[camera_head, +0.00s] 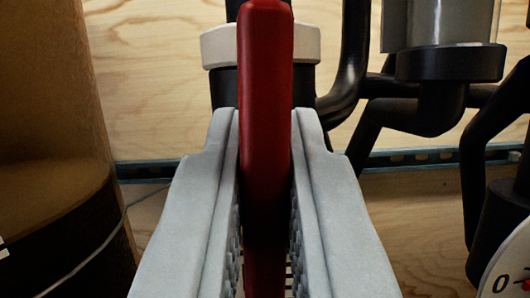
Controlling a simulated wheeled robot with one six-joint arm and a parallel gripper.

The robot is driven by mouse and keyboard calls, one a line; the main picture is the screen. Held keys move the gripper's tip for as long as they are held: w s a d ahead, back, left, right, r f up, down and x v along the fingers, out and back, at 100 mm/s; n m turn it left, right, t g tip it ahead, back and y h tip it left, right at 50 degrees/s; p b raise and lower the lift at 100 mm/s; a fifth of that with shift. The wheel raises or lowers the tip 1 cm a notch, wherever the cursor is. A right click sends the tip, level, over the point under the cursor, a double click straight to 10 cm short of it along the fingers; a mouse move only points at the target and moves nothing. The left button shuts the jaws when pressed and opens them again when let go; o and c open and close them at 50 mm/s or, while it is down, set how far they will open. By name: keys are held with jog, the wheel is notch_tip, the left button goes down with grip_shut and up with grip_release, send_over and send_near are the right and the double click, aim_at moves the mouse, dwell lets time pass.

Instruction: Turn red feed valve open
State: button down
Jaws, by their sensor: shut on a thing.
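A red valve handle (265,85) runs upright through the middle of the view, long and flat. My gripper (265,135) has its two grey fingers on either side of the handle and is shut on it. The handle stands upright in the picture, in line with the fingers. Behind it is a white collar (219,47) on a black pipe fitting. The valve body behind the handle is mostly hidden.
A large brown cylinder (50,100) with a black band stands close at left. Black pipes (425,110) and a clear-bodied housing (452,25) are at right. A white dial (508,262) with a "0" is at lower right. A plywood wall (150,70) with a metal rail (405,158) lies behind.

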jog(key=shift+f+n, duration=0.15)
jog(key=shift+n, duration=0.35)
jog(key=c, duration=1.5)
grip_release()
jog(key=v, duration=1.7)
jog(key=shift+s+d, duration=0.2)
